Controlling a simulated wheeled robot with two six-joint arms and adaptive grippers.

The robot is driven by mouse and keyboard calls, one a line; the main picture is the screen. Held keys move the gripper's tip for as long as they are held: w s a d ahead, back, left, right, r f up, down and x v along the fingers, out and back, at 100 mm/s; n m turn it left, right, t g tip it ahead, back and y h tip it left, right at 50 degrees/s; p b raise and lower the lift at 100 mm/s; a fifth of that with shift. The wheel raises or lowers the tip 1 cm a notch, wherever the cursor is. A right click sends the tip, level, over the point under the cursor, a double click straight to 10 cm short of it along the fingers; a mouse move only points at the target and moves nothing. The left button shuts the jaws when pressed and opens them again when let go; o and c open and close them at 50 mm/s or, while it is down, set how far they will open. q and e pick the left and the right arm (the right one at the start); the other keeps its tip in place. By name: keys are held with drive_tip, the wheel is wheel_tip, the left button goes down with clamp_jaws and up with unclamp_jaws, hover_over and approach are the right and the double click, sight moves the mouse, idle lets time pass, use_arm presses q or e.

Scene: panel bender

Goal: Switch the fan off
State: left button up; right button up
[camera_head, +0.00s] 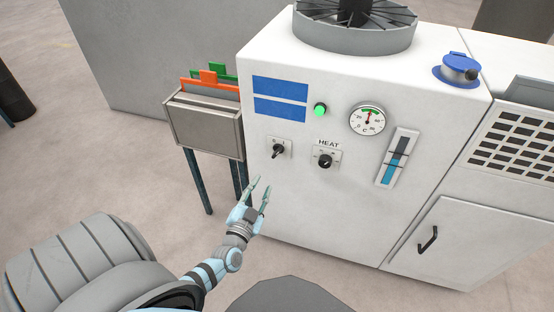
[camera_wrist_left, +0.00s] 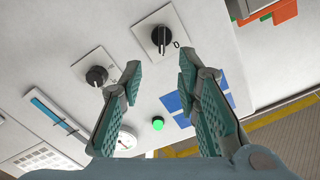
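The fan (camera_head: 355,25) sits in a grey ring on top of the white machine (camera_head: 330,215). A black rotary knob (camera_head: 279,151) is on the left of its front panel; its small markings are unreadable in the head view. In the left wrist view this knob (camera_wrist_left: 161,37) has a "0" mark beside it. The knob marked HEAT (camera_head: 325,161) is to its right. My left gripper (camera_head: 262,184) is open and empty, below and left of the knobs, apart from the panel. In the left wrist view its fingers (camera_wrist_left: 160,66) spread below the knob. My right gripper is out of view.
A green lamp (camera_head: 320,109), round gauge (camera_head: 367,119) and blue level indicator (camera_head: 398,158) share the panel. A metal box (camera_head: 205,125) with orange and green plates stands on legs at the left. A cabinet door handle (camera_head: 428,239) sticks out at the right.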

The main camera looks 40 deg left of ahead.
sight(275, 155)
use_arm(q)
drive_tip(key=b+x, duration=0.5)
drive_tip(key=x, duration=0.8)
drive_tip(key=shift+w+a, duration=0.1)
drive_tip(key=shift+w, duration=0.05)
drive_tip(key=shift+w+a+r+b, duration=0.15)
drive_tip(key=shift+w+r+b, duration=0.05)
drive_tip(key=shift+w+b, duration=0.2)
drive_tip(key=shift+c, duration=0.6)
clamp_jaws()
